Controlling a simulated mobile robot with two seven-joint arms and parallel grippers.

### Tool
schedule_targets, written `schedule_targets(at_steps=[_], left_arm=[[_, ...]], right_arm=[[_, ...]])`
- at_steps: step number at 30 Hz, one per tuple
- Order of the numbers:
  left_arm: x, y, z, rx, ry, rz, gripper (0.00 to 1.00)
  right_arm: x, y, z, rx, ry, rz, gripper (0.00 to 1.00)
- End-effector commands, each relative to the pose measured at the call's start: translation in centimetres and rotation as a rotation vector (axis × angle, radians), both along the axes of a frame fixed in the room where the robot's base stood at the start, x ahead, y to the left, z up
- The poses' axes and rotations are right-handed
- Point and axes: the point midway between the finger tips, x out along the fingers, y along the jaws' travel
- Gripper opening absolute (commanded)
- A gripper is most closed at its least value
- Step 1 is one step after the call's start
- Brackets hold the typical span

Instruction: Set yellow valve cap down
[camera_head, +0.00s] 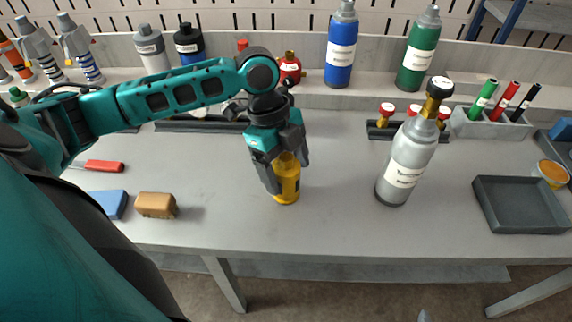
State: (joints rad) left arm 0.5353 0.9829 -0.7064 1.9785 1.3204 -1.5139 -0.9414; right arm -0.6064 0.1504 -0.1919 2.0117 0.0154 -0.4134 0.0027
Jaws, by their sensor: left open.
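The yellow valve cap (287,188) stands upright on the grey table in the middle of the camera_head view. Its upper part is partly hidden by my left gripper (287,176). The gripper points down, with its open fingers on either side of the cap. I cannot tell whether a finger touches it. A grey gas cylinder (405,160) stands to the right, tilted in the view, with a bare brass and black valve (435,95) on top. My right gripper does not show.
An empty dark tray (492,224) lies at the right. A brown block (156,205), a blue block (108,203) and a red-handled tool (104,166) lie at the left. A rack of red-capped valves (378,133) and a pen holder (485,126) stand behind the cylinder. The table between cap and cylinder is clear.

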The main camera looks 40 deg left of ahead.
Motion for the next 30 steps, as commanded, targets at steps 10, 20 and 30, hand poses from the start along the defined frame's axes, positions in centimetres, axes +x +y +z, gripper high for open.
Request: schedule_targets(at_steps=[10, 20, 30], left_arm=[[0.2, 0.9, 3.3, 0.001, -0.004, 0.001, 0.82], [0.4, 2.9, 9.8, 0.001, -0.004, 0.002, 0.82], [0.4, 3.5, 11.8, -0.001, 0.000, 0.000, 0.82]], right_arm=[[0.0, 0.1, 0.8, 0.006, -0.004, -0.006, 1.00], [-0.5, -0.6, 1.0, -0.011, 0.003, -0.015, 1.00], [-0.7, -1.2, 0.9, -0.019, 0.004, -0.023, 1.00]])
